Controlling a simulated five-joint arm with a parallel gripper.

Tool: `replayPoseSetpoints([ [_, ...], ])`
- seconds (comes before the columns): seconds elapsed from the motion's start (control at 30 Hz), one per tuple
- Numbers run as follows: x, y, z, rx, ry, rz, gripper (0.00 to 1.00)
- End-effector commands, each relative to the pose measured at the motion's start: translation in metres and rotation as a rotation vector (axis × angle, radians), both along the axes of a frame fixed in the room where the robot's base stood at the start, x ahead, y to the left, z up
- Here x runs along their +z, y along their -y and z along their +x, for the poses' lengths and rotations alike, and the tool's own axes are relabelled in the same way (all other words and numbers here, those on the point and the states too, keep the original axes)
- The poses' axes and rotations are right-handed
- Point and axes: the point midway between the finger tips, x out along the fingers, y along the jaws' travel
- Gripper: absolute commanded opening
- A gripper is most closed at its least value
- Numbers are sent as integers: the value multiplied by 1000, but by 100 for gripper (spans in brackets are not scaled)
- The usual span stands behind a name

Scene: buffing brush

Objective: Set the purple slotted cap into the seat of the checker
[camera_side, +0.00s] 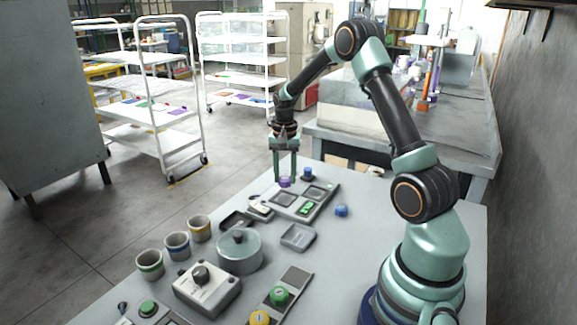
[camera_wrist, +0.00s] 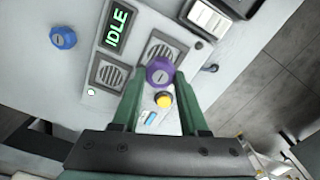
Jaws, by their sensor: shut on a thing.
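The purple slotted cap (camera_wrist: 159,72) is held between the fingertips of my gripper (camera_wrist: 158,80), its slotted face toward the wrist camera. In the side view my gripper (camera_side: 285,176) points straight down, with the purple cap (camera_side: 285,182) at its tips over the far left part of the checker (camera_side: 286,198). The checker shows a lit green IDLE display (camera_wrist: 118,27), two grille-like square panels and a yellow button (camera_wrist: 163,99). I cannot make out the seat, and cannot tell whether the cap touches the checker.
A blue cap (camera_wrist: 63,37) lies on the table beside the checker; it also shows in the side view (camera_side: 341,210). A white switch unit (camera_wrist: 208,18) is beside the checker.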

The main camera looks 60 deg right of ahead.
Motion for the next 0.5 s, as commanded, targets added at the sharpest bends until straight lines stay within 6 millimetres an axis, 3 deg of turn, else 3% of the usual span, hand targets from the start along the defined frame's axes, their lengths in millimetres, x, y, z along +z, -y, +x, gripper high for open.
replayPoseSetpoints([
  [0.3,-37,0,-1,0,-3,2,0],
  [0.5,-47,0,0,0,0,0,0],
])
